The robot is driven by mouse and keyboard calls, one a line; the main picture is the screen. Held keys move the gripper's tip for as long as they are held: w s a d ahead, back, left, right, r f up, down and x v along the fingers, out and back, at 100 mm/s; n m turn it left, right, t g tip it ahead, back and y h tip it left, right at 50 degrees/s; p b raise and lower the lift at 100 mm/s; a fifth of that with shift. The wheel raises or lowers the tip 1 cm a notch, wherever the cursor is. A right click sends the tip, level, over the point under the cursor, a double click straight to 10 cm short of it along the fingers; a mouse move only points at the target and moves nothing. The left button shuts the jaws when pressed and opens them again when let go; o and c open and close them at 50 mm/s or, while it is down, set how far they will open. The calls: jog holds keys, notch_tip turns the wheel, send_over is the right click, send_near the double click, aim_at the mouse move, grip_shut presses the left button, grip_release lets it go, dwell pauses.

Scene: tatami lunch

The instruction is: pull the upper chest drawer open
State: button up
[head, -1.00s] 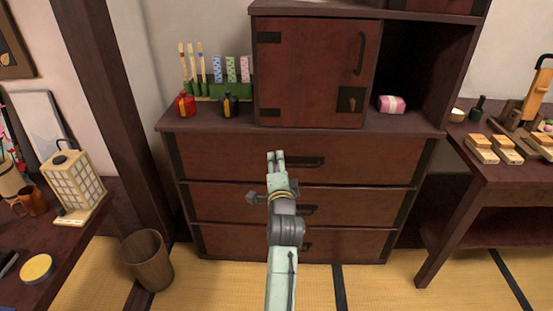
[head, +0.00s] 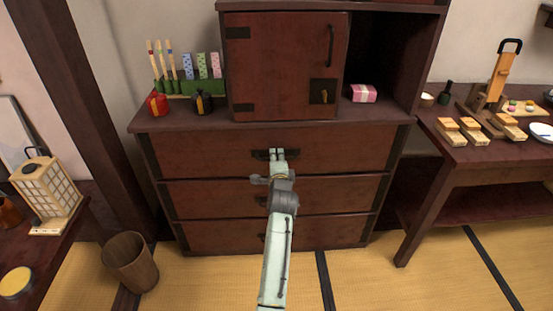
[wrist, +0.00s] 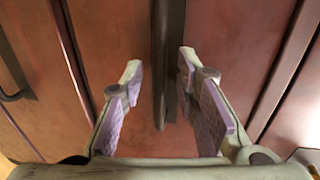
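The upper chest drawer (head: 345,148) is flush with the chest front, a wide reddish-brown panel. Its dark bar handle (head: 260,154) is partly hidden behind my gripper (head: 277,154) in the head view. In the wrist view the handle (wrist: 168,50) runs upright down the middle of the picture. My gripper (wrist: 158,90) is open there, one finger on each side of the handle's line. The handle's lower end shows between the fingertips, with a gap on the left; I cannot tell whether the right finger touches it.
Two lower drawers, the middle (head: 335,192) and bottom one (head: 330,232), are shut. A red bottle (head: 157,104), a dark bottle (head: 202,103) and a pink box (head: 362,93) stand on the chest. A wastebasket (head: 131,263) stands at front left. A side table (head: 455,155) is at right.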

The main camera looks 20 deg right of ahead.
jog(key=shift+w+f, duration=0.1)
jog(key=shift+w, duration=0.05)
jog(key=shift+c, duration=0.3)
grip_shut()
dwell(0.6)
